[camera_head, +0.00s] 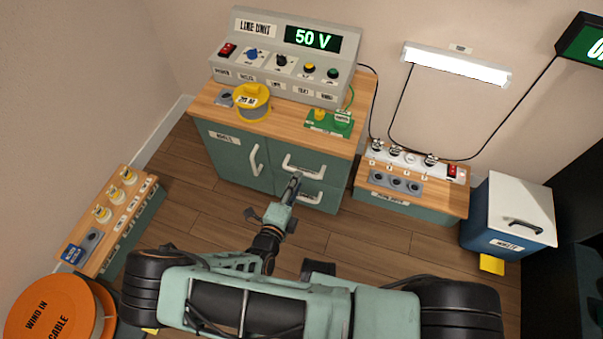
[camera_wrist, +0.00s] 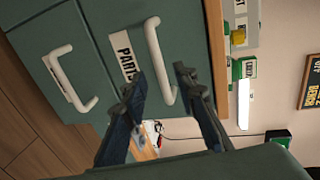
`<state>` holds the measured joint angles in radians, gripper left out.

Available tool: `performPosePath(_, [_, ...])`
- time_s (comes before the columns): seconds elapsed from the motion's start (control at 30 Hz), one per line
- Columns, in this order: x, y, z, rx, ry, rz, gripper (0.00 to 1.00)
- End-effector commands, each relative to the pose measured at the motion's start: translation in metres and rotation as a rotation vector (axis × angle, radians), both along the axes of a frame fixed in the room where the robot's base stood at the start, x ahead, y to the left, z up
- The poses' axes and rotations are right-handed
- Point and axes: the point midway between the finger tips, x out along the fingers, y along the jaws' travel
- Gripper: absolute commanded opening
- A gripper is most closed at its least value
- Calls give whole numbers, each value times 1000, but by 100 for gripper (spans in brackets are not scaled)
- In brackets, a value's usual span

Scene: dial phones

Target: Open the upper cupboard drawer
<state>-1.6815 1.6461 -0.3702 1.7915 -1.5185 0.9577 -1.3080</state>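The cupboard (camera_head: 229,165) is green with a wooden top. Its upper drawer (camera_head: 325,165) is shut and has a white bar handle (camera_head: 304,166). In the wrist view, tilted sideways, this handle (camera_wrist: 157,58) stands beside the PARTS label (camera_wrist: 124,56). My gripper (camera_head: 295,179) is in front of the drawers. In the wrist view my gripper (camera_wrist: 159,82) is open, with one fingertip on each side of the upper handle's near end. I cannot tell whether they touch it. The lower drawer's handle (camera_wrist: 70,82) is further left; that drawer is shut too.
A line unit (camera_head: 285,62) reading 50 V, a yellow spool (camera_head: 252,112) and a green board (camera_head: 328,121) stand on the cupboard. A low bench (camera_head: 408,205) and a waste bin (camera_head: 507,225) are to the right. Floor is clear before the cupboard door (camera_head: 235,155).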

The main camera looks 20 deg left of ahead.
Motion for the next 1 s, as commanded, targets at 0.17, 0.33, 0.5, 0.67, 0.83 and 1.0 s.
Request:
performPosePath(0.17, [31,-3,-8,0,-1,-2,26])
performPosePath(0.33, [47,-4,-11,2,-1,-1,26])
performPosePath(0.5, [51,-4,-11,2,0,-1,26])
performPosePath(0.67, [51,-4,-10,2,0,-1,26])
performPosePath(0.83, [51,-4,-11,2,0,-1,10])
performPosePath(1.0, [51,-4,-10,2,0,-1,0])
